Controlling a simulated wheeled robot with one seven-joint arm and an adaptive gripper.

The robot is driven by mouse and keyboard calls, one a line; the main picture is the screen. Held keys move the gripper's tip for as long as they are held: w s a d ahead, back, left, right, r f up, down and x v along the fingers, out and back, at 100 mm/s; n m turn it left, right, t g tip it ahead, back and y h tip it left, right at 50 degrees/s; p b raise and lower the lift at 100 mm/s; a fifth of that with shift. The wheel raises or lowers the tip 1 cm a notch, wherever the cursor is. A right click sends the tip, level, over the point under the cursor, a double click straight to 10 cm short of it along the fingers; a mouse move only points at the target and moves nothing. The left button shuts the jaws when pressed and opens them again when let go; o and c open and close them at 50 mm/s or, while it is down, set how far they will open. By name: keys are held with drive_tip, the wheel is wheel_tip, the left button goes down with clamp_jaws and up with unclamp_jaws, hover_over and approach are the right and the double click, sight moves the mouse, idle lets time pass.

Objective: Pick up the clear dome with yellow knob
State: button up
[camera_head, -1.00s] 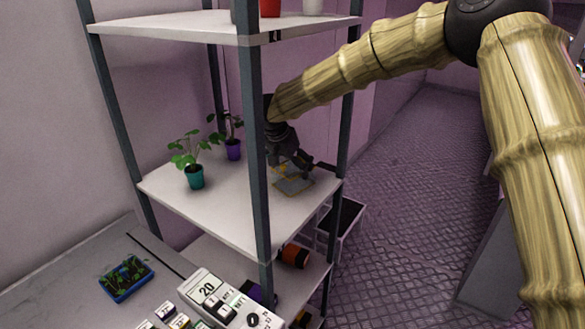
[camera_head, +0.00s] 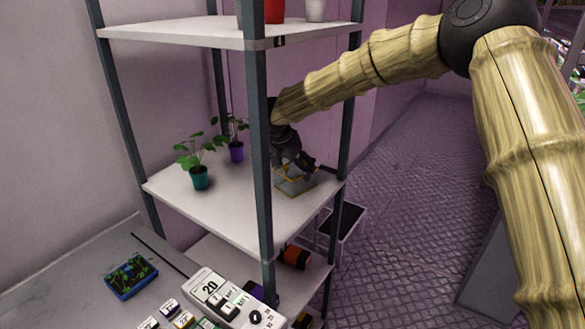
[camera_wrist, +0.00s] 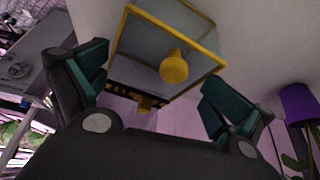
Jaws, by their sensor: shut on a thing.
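The clear dome with yellow knob (camera_head: 294,186) is a boxy, glass-like cover with thin yellow edges, at the right end of the middle shelf (camera_head: 222,208). In the wrist view the dome (camera_wrist: 145,48) lies between my gripper's two teal-padded fingers, with its yellow knob (camera_wrist: 173,68) facing the camera. My gripper (camera_wrist: 152,88) is shut on the dome, with its fingers spread to the dome's width. In the head view my gripper (camera_head: 297,164) reaches down over the dome, partly hidden behind the front shelf post. Whether the dome touches the shelf is not clear.
A plant in a teal pot (camera_head: 200,178) and one in a purple pot (camera_head: 236,152) stand left on the same shelf. The front post (camera_head: 262,150) and upper shelf (camera_head: 180,35) are close to my arm. A bin (camera_head: 347,222) stands right of the rack.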

sight(296, 167)
drive_tip(key=shift+w+d+r+b, duration=0.35)
drive_tip(key=shift+w+d+b, duration=0.15)
drive_tip(key=shift+w+d, duration=0.2)
drive_tip(key=c, duration=0.7)
drive_tip(key=shift+s+r, duration=0.1)
drive_tip(key=shift+r, duration=0.75)
drive_tip(key=c, duration=0.7)
drive_tip(key=v, duration=0.3)
drive_tip(key=shift+d+r, duration=0.1)
drive_tip(key=shift+r, duration=0.1)
clamp_jaws()
drive_tip(key=shift+r, duration=0.25)
drive_tip(key=shift+w, duration=0.45)
drive_tip(key=shift+c, duration=0.8)
unclamp_jaws()
drive_tip(key=shift+s+r, duration=0.15)
drive_tip(key=o, duration=0.4)
drive_tip(key=shift+c, duration=0.2)
drive_tip(key=o, duration=0.7)
drive_tip(key=shift+c, duration=0.2)
drive_tip(key=o, duration=0.7)
